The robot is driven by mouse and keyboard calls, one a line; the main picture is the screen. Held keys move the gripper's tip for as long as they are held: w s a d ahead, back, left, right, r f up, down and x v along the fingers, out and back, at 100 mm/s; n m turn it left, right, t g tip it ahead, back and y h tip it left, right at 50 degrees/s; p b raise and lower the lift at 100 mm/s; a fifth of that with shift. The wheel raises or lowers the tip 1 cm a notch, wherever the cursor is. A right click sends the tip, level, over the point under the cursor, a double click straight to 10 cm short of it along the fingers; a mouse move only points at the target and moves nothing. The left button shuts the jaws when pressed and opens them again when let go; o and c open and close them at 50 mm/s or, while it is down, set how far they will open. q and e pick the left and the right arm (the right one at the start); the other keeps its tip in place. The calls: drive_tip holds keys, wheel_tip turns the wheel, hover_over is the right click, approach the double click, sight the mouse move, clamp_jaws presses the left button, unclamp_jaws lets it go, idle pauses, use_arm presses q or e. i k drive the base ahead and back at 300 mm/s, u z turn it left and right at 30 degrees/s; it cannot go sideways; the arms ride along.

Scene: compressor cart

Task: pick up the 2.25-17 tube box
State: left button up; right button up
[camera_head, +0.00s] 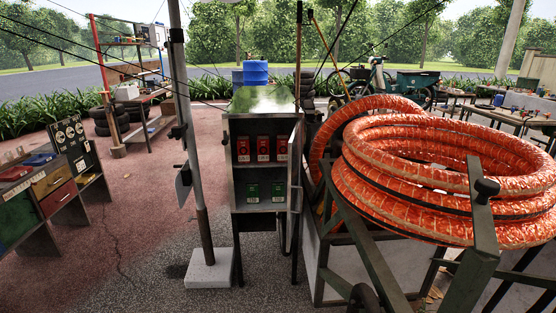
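A grey metal cabinet (231,190) with an open front stands on legs in the middle of the head view. Its upper shelf holds three red boxes: a left one (243,149), a middle one (263,149) and a right one (281,148). The print on the boxes is too small to read, so I cannot tell which is the 2.25-17 tube box. Neither of my grippers is in view.
A pole in a pale block (209,270) stands just left of the cabinet. A large coil of orange-wrapped tyres (430,170) sits on a metal frame close on the right. A bench with drawers (62,197) is at the left. Open paving lies between bench and pole.

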sight(263, 145)
drive_tip(key=k, duration=0.5)
drive_tip(key=u, duration=0.85)
drive_tip(key=i, duration=2.35)
drive_tip(key=z, duration=2.55)
